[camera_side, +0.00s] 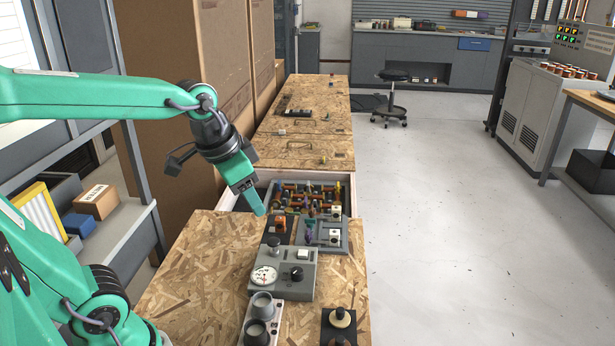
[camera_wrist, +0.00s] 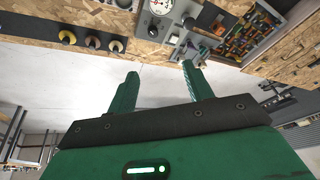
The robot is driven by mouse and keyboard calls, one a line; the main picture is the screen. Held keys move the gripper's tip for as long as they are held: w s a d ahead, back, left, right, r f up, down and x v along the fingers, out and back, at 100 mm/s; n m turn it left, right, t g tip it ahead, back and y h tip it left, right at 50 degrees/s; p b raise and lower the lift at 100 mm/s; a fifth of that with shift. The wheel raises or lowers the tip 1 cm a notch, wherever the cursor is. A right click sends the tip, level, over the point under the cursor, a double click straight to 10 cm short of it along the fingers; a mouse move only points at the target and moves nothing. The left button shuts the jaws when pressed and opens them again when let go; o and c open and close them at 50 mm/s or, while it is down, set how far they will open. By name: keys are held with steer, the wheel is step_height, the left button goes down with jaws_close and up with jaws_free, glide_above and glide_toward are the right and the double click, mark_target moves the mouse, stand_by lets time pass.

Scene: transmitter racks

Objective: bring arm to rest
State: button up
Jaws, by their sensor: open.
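My green arm reaches in from the left in the side view. My gripper (camera_side: 252,190) hangs at its end, tilted downward, above the left side of the board bench near the open drawer. In the wrist view my gripper (camera_wrist: 160,75) shows two green fingers spread apart with nothing between them. In the side view the fingers overlap, and I see no object held. Whether the fingertips touch anything below cannot be told.
The chipboard bench (camera_side: 190,268) carries a grey meter box (camera_side: 283,272) and a block with two round sockets (camera_side: 261,318). An open drawer (camera_side: 347,192) holds colourful parts. Tall cardboard boxes (camera_side: 170,105) stand close on the left.

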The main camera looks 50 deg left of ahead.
steer(key=s+d+f+n+t, duration=0.1)
steer(key=s+n, duration=0.1)
steer(key=s, duration=0.4)
steer(key=shift+s, duration=0.25)
steer(key=shift+d, duration=0.1)
stand_by(0.9)
